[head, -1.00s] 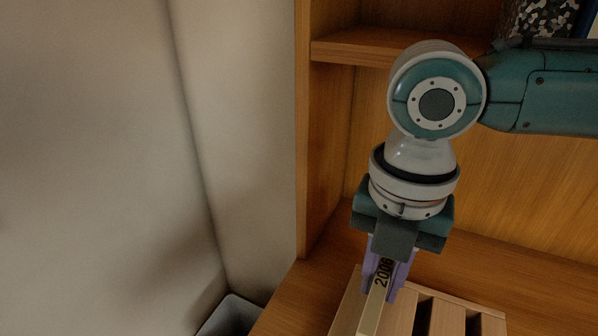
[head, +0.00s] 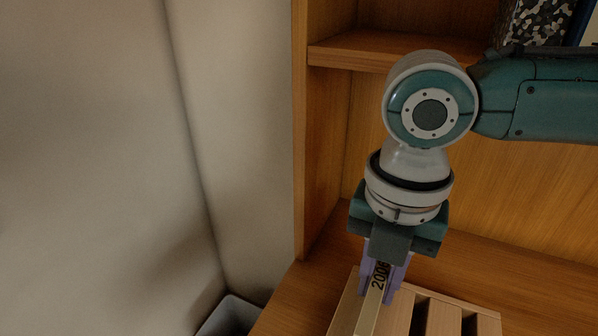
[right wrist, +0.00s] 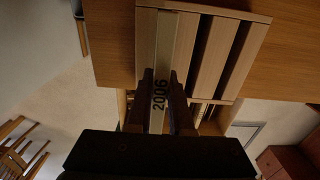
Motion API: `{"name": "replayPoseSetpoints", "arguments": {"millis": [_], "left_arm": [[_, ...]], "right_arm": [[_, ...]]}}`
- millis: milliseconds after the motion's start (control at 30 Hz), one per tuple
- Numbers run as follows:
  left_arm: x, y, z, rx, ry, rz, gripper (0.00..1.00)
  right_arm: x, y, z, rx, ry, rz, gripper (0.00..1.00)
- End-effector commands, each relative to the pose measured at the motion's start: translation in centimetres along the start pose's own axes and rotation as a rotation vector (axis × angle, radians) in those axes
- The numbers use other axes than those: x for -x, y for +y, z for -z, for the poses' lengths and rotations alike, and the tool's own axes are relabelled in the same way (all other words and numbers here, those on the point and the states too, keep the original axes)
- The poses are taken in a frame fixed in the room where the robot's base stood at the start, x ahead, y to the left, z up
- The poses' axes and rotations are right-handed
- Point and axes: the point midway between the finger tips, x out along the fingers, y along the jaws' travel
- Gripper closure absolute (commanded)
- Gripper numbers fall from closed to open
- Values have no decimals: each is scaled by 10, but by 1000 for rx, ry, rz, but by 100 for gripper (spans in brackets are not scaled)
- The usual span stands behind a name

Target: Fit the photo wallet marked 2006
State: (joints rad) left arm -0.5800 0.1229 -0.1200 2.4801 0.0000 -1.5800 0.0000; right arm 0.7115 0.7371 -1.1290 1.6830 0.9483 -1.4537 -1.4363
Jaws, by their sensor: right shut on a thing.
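The photo wallet marked 2006 (head: 371,304) is a narrow cream piece with dark digits on its edge. My right gripper (head: 383,285) is shut on it, with purple fingers on both sides of the number. The wallet lies at the left end of a slotted wooden rack (head: 399,318). In the right wrist view the wallet (right wrist: 163,60) runs along the leftmost part of the rack (right wrist: 250,60), and the fingers (right wrist: 160,95) flank the number. I cannot tell how deep it sits in its slot. My left gripper is not in view.
The rack has several dark open slots to the right of the wallet. It stands on a wooden surface (head: 290,296) in front of a wooden cabinet with a shelf (head: 400,58). A speckled box (head: 537,25) stands on the shelf. A grey bin (head: 232,317) is at lower left.

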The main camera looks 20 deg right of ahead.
Motion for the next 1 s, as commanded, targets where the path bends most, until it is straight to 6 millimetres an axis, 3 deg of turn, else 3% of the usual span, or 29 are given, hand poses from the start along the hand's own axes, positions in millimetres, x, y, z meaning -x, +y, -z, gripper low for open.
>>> {"name": "replayPoseSetpoints", "arguments": {"millis": [1000], "left_arm": [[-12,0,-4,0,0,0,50]], "right_arm": [[-26,0,0,0,1,1,100]]}}
